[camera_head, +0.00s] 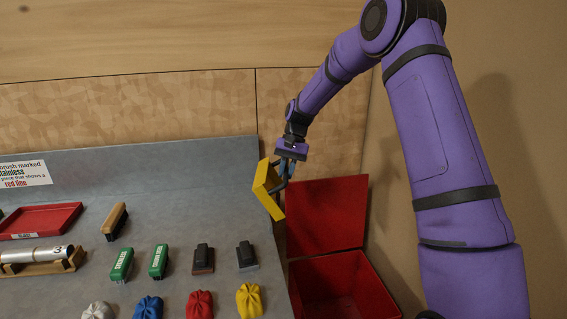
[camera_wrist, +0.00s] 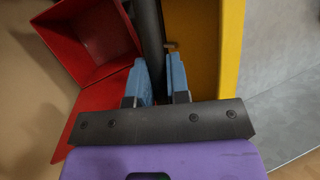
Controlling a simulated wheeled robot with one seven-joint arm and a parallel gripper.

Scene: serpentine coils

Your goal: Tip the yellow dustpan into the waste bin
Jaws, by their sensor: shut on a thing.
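The yellow dustpan (camera_head: 267,190) hangs in the air, tilted steeply, at the right edge of the grey bench. My gripper (camera_head: 290,168) is shut on its dark handle. In the wrist view my gripper's blue fingers (camera_wrist: 160,80) stand either side of the dark handle (camera_wrist: 150,35), with the yellow pan (camera_wrist: 206,45) to the right. The red waste bin (camera_head: 338,280) stands on the floor right of the bench, its lid (camera_head: 326,213) raised at the back. The dustpan is above and left of the bin's opening. The bin also shows in the wrist view (camera_wrist: 98,88). I cannot tell what the pan holds.
The grey bench (camera_head: 185,215) bears several brushes, coloured bags (camera_head: 249,300), a red tray (camera_head: 40,220) and a metal cylinder (camera_head: 35,254) on a wooden stand. A wall closes the right side beside the bin. A sign (camera_head: 25,172) leans at the back left.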

